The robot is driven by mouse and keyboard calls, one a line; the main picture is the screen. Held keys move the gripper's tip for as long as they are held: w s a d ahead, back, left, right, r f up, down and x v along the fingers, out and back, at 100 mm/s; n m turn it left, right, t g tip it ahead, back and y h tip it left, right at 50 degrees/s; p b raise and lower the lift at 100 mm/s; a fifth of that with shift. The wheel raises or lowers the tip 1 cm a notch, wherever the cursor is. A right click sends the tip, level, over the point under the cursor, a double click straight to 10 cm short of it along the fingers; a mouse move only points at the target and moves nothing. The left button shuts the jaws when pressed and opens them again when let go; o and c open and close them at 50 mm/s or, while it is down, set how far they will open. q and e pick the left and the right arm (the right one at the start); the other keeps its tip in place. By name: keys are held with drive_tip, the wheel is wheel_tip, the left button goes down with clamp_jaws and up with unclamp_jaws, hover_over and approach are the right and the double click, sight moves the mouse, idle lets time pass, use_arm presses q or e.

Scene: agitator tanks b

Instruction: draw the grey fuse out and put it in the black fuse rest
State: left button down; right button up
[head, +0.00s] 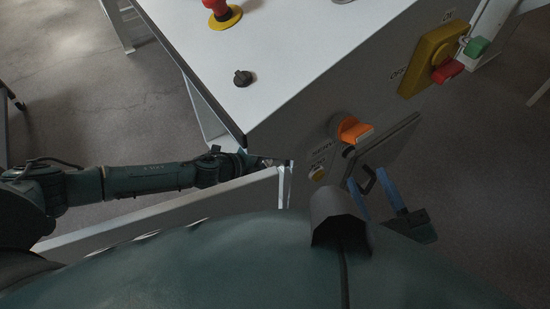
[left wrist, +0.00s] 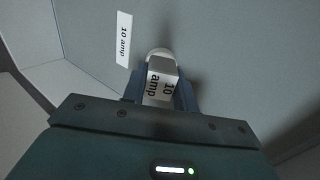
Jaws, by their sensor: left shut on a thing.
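A pale round piece shows just behind the fuse, against a grey panel; I cannot tell whether the fuse is still seated. In the head view my left gripper (head: 272,162) is at the cabinet's near side, its fingers and the fuse mostly hidden. My right gripper (head: 367,178) has two blue fingers spread apart near the cabinet's front. I cannot make out the black fuse rest in either view.
The cabinet (head: 300,45) has a red button (head: 217,8) and a black knob (head: 242,78) on top. An orange knob (head: 354,131) and a yellow box (head: 430,60) are on its front. Open floor lies left.

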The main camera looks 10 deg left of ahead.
sight(268, 161)
use_arm(q)
drive_tip(key=shift+s+a+r+p, duration=0.3)
drive_tip(key=shift+s+a+p, duration=0.05)
drive_tip(key=shift+p, duration=0.15)
idle(0.4)
drive_tip(key=c, duration=1.7)
unclamp_jaws()
clamp_jaws()
drive_tip(key=shift+r, duration=0.1)
drive_tip(key=shift+p+v, duration=0.7)
drive_tip(key=shift+v, duration=0.25)
drive_tip(key=shift+s+a+r+p, duration=0.25)
drive_tip(key=shift+s+a+p, duration=0.1)
drive_tip(key=shift+s+a, duration=0.1)
